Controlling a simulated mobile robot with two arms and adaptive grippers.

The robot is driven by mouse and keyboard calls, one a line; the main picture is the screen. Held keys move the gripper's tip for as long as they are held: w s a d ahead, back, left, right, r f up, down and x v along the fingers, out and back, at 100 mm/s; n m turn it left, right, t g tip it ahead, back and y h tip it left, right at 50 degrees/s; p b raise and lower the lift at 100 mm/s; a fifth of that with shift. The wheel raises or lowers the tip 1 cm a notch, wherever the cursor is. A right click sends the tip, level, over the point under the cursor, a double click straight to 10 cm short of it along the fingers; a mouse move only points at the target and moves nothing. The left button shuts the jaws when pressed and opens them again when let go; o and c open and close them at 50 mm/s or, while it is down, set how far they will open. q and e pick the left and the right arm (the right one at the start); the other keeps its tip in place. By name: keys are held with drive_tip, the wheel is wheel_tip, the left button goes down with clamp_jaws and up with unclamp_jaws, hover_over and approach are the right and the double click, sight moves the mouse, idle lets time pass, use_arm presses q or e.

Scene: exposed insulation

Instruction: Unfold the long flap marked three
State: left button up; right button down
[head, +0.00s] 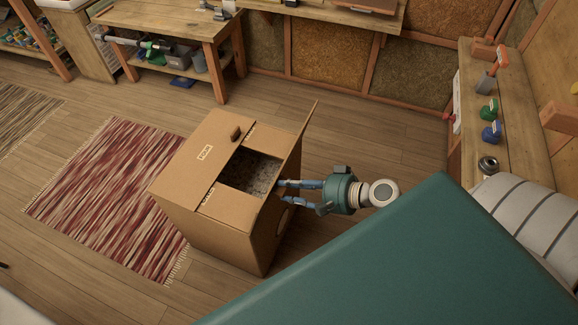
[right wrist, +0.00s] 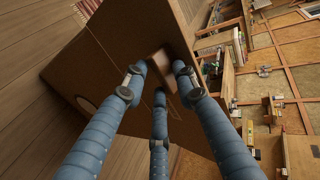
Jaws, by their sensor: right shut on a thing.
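A cardboard box (head: 240,240) stands on the floor with its top partly open. The long flap (head: 295,145) on its right side stands raised, roughly upright. My right gripper (head: 284,192) is at this raised flap, with its blue fingers reaching in from the right. In the right wrist view, my right gripper (right wrist: 160,85) is closed around a brown knob (right wrist: 158,62) on a cardboard face. The left long flap (head: 195,150) lies flat, with a small label too small to read and a brown knob (head: 236,133). No number three is readable. My left gripper is out of view.
A red striped rug (head: 105,195) lies left of the box. A wooden workbench (head: 165,20) stands behind, and a wooden bench with tools (head: 485,80) stands at the right. A large teal surface fills the lower right. Floor is free behind the box.

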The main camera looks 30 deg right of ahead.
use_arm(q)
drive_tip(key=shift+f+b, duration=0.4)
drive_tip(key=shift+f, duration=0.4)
use_arm(e)
drive_tip(key=s+f, duration=0.1)
drive_tip(key=f, duration=0.2)
drive_tip(key=shift+s, duration=0.4)
drive_tip(key=shift+r, duration=0.1)
drive_tip(key=c, duration=1.7)
unclamp_jaws()
drive_tip(key=shift+o, duration=0.6)
drive_tip(key=shift+w+f, duration=0.2)
drive_tip(key=shift+w, duration=0.05)
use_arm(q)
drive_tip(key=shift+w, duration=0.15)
use_arm(e)
drive_tip(key=shift+c, duration=0.2)
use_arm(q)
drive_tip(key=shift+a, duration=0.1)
use_arm(e)
drive_tip(key=shift+r, duration=0.1)
drive_tip(key=r, duration=1.1)
drive_tip(key=shift+w+d+r, duration=0.15)
drive_tip(key=shift+w, duration=0.25)
